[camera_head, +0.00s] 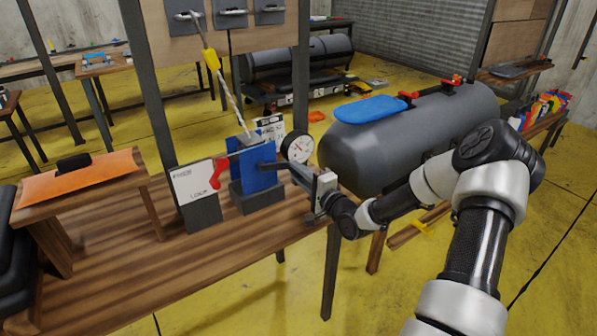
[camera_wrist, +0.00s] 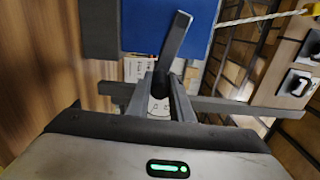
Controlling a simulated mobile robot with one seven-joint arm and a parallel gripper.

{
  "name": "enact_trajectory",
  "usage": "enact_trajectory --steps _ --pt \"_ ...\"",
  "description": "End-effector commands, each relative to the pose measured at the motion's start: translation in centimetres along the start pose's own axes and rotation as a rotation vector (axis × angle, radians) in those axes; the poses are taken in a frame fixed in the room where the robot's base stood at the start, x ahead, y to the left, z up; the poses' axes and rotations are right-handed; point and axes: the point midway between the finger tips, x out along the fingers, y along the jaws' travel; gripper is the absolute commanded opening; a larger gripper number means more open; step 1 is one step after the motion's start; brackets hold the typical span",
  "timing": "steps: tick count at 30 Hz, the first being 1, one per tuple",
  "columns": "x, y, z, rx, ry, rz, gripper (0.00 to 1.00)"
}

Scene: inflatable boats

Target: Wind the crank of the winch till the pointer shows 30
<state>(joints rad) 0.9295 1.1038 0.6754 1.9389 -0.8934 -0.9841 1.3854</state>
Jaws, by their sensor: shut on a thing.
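The winch has blue side plates (camera_head: 258,168) on a dark grey base, on the wooden bench. A white rope (camera_head: 232,100) runs up from it to a yellow fitting. A round white dial (camera_head: 298,148) stands at its right; its pointer is too small to read. My gripper (camera_head: 298,175) reaches in from the right, at the winch's crank side. In the wrist view my gripper (camera_wrist: 163,92) is shut on the dark crank grip (camera_wrist: 161,84), between its fingers. The grey crank arm (camera_wrist: 176,40) slants up across the blue plate. A red lever (camera_head: 219,172) is at the winch's left.
A white label card (camera_head: 193,184) stands left of the winch. An orange-topped stand (camera_head: 80,177) is on the left of the bench (camera_head: 185,258). A grey inflatable tube (camera_head: 360,150) with a blue paddle-shaped piece (camera_head: 368,109) lies behind my arm. The bench front is clear.

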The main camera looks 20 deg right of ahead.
Motion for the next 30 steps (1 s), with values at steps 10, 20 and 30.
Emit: enact_trajectory --steps 10,20,30 --pt "-0.1 0.3 0.1 0.004 -0.001 0.005 0.00" --pt "0.0 0.1 0.1 0.002 -0.001 0.002 0.39" --pt "-3.1 0.0 -0.1 0.001 0.002 0.003 0.39"
